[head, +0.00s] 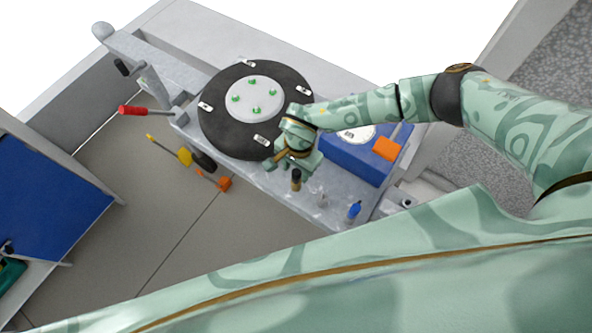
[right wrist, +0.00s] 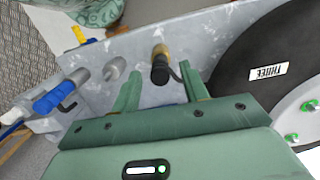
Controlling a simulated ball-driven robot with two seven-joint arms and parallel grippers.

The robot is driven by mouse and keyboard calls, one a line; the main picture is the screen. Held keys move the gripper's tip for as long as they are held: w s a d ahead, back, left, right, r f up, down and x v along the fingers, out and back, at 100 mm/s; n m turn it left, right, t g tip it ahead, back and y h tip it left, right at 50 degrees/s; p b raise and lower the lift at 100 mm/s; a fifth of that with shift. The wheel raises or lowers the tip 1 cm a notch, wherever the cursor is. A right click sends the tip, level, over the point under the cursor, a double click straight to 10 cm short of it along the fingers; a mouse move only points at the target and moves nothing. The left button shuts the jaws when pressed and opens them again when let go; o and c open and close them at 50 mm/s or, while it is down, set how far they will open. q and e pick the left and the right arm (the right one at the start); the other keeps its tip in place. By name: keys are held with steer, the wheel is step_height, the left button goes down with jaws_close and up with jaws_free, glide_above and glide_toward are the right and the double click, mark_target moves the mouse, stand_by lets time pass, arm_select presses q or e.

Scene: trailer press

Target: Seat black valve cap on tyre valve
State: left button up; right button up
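A small upright piece with a black end and a brass-coloured part, which looks like the black valve cap (head: 296,185), stands near the front edge of the grey bench. It also shows in the right wrist view (right wrist: 160,72), with a thin black strap at its side. I cannot tell where cap and valve meet. My right gripper (head: 297,165) is just beside it in the head view. In the right wrist view its two fingers are apart, on either side of the black piece, with visible gaps. The left gripper is not in view.
A grey piece (head: 321,198) and a blue piece (head: 354,210) stand along the same edge. The black tyre (head: 220,125) with a white hub and green studs lies behind. A blue box (head: 345,157) is to the right. A red-handled tool (head: 132,110) sticks out left.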

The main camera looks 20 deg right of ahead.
steer(key=shift+r, duration=0.1)
step_height(320, 180, up, 16)
steer(key=d+p, duration=0.1)
steer(key=p, duration=0.3)
steer(key=shift+w+d, duration=0.15)
steer(key=shift+w, duration=0.3)
